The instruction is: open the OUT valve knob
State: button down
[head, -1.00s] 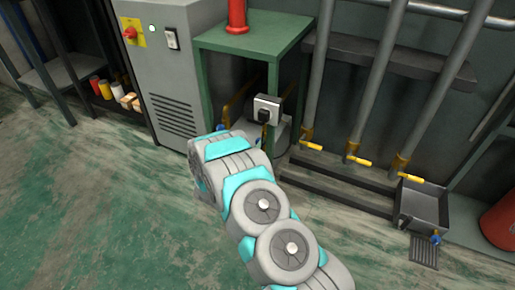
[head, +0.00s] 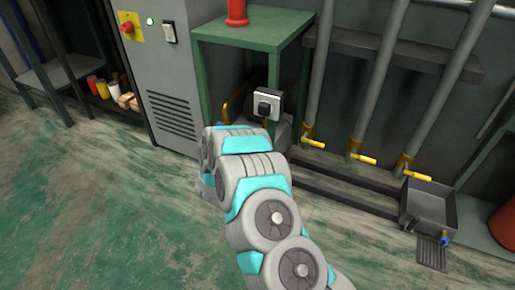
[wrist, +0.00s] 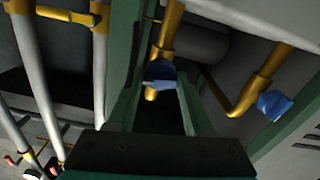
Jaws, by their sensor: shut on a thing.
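A blue valve knob (wrist: 160,72) sits on a yellow pipe fitting in the wrist view, between the fingertips of my gripper (wrist: 161,80). The green fingers reach up to either side of this knob and are shut on it. A second blue knob (wrist: 275,105) on a bent yellow pipe is to the right, apart from the gripper. No label shows, so I cannot tell by marking which knob is OUT.
A grey cabinet (head: 172,100) stands left of the stand. A grey socket box (head: 267,104) is on the stand's front leg. Pipes with yellow valve handles (head: 363,158) and a metal tray (head: 428,207) are to the right. The green floor at left is clear.

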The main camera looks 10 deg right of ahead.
jog(key=shift+f+m+b, duration=0.1)
jog(key=shift+m+b, duration=0.4)
jog(key=shift+m, duration=0.4)
jog(key=shift+c, duration=1.5)
grip_release()
